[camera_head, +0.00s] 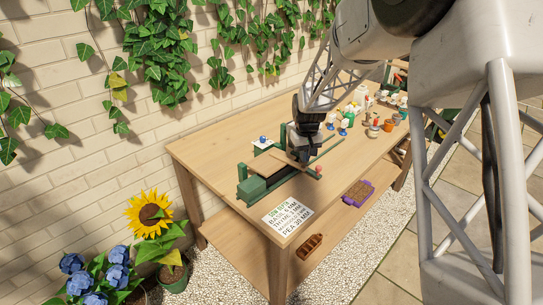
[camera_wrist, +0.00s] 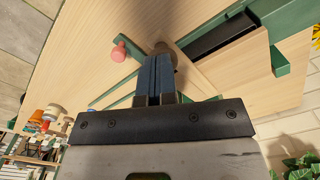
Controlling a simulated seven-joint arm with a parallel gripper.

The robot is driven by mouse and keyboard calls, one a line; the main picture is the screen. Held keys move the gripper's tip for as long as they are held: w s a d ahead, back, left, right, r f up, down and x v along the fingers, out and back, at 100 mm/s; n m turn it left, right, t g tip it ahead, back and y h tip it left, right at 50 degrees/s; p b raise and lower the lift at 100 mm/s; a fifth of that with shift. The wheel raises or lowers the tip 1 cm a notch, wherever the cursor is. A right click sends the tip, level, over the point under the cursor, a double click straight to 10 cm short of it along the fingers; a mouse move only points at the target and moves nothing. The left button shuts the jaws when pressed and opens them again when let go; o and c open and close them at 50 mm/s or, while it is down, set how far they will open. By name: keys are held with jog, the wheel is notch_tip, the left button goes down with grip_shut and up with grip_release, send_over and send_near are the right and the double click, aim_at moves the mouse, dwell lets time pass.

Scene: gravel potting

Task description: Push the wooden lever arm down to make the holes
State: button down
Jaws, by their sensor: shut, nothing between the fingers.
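A green hole-making device (camera_head: 252,187) with a long dark tray stands on the wooden table. In the wrist view its green frame (camera_wrist: 275,14) and black strip (camera_wrist: 218,36) show at the upper right. A pink-red knob (camera_head: 318,169) sits at its near right end; it also shows in the wrist view (camera_wrist: 118,52). My gripper (camera_head: 301,158) points down over the device, its blue fingers (camera_wrist: 155,62) shut and empty. A round brown wooden end (camera_wrist: 162,47), perhaps of the lever arm, shows just past the fingertips. I cannot tell whether they touch. My gripper hides much of the lever.
A printed card (camera_head: 287,214) lies at the table's front left. Several pots and small bottles (camera_head: 375,125) stand at the right back. A purple tray (camera_head: 357,193) and a brown container (camera_head: 309,246) sit on the lower shelf. The brick wall is behind.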

notch_tip(320, 180, up, 12)
jog(key=shift+f, duration=0.15)
dwell(1.2)
jog(key=s+d+r+m, duration=0.1)
jog(key=s+d+r, duration=0.15)
jog(key=s, duration=0.55)
jog(key=s+d+r+t, duration=0.1)
jog(key=s+r, duration=0.2)
jog(key=s, duration=0.4)
jog(key=s+d+r+m, duration=0.1)
jog(key=s+r, duration=0.2)
jog(key=s, duration=0.5)
jog(key=s+d+f, duration=0.1)
jog(key=s, duration=1)
jog(key=s+d+f+m+t, duration=0.1)
jog(key=s+f, duration=0.1)
jog(key=s, duration=0.9)
jog(key=shift+t, duration=0.3)
